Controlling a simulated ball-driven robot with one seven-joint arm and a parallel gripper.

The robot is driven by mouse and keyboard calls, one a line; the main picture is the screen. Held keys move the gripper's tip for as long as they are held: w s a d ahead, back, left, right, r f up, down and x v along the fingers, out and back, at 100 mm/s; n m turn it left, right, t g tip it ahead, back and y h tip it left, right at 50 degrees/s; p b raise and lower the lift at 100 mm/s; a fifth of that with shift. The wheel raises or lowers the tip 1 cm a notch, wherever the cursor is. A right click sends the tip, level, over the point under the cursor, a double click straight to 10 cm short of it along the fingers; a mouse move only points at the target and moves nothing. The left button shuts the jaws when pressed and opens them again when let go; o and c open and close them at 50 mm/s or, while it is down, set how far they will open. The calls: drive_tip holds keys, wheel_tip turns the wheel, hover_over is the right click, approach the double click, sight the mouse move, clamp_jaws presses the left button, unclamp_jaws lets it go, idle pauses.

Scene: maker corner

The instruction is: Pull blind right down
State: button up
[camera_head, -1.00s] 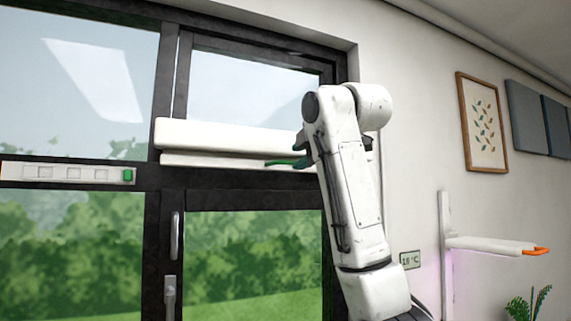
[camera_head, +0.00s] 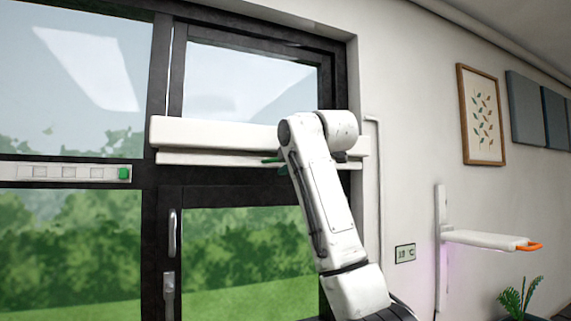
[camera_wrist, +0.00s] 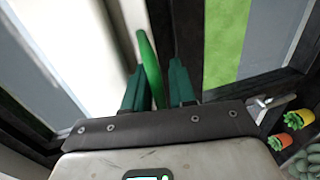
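The right blind is rolled up in a long white housing (camera_head: 215,133) across the upper right window. Its white bottom rail (camera_head: 205,159) hangs just beneath. A green pull handle (camera_head: 270,160) sticks out near the rail's right part, partly hidden by my arm. In the wrist view the green handle (camera_wrist: 149,65) stands between the two dark green fingers of my gripper (camera_wrist: 157,72). The fingers are apart, with a gap showing beside the handle on the right. The handle's lower end is close to the left finger; I cannot tell if they touch.
A white panel with a green end (camera_head: 65,173) lies across the left window. Dark window frames surround the glass.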

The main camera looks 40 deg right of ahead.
clamp_jaws()
idle(0.3)
wheel_tip(320, 180, down, 58)
drive_tip(key=b, duration=2.4)
drive_tip(key=shift+f, duration=0.15)
drive_tip(key=shift+c, duration=0.6)
unclamp_jaws()
drive_tip(key=o, duration=0.3)
drive_tip(key=shift+o, duration=0.4)
